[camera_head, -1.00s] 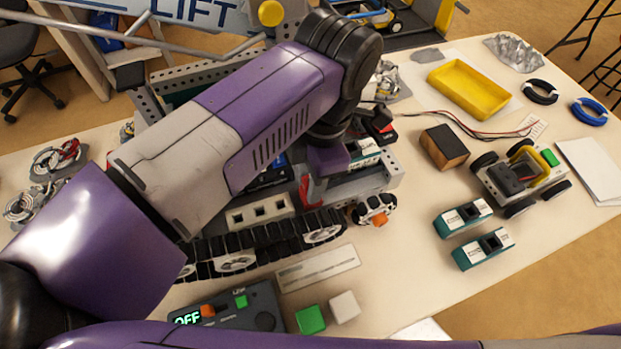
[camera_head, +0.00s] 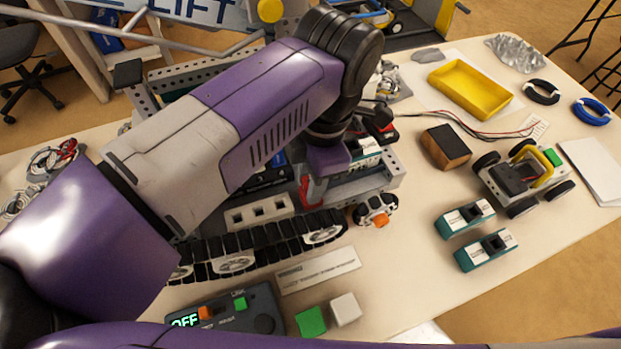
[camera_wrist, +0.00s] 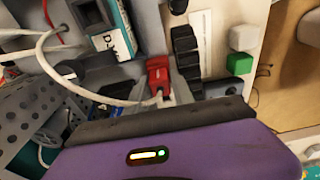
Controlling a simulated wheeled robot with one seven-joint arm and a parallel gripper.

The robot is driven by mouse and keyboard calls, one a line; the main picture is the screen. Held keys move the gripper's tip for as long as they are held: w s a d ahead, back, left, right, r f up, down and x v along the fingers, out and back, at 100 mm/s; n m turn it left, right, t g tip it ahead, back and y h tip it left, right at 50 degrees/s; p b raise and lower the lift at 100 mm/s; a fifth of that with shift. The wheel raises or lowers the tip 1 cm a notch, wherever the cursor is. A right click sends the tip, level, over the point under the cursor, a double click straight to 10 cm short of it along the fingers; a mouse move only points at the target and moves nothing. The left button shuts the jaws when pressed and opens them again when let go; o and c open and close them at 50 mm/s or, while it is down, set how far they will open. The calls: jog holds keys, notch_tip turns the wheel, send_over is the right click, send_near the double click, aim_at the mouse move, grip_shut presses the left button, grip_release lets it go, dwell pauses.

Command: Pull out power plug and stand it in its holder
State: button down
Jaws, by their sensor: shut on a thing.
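My gripper (camera_wrist: 164,98) sits low over the tracked robot in the wrist view, its purple body filling the bottom edge. It is shut on a red plug (camera_wrist: 158,74), which has a pale cable running off to the left. In the head view a red piece (camera_head: 304,190) shows just below and left of my purple wrist, and my arm hides most of the grip. Whether the plug is still seated in a socket cannot be told. A pale block with three square openings (camera_head: 258,212) lies beside the track; I cannot tell whether it is the holder.
The tracked robot (camera_head: 235,262) fills the table's middle. A control box reading OFF (camera_head: 255,308), a green block (camera_head: 310,321) and a white block (camera_head: 345,307) lie in front. Teal battery packs (camera_head: 487,249), a small wheeled car (camera_head: 522,178) and a yellow tray (camera_head: 470,88) stand right.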

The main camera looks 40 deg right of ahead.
jog(key=shift+f+b, duration=0.2)
jog(key=shift+b, duration=0.35)
jog(key=c, duration=1)
grip_release()
jog(key=shift+r, duration=0.1)
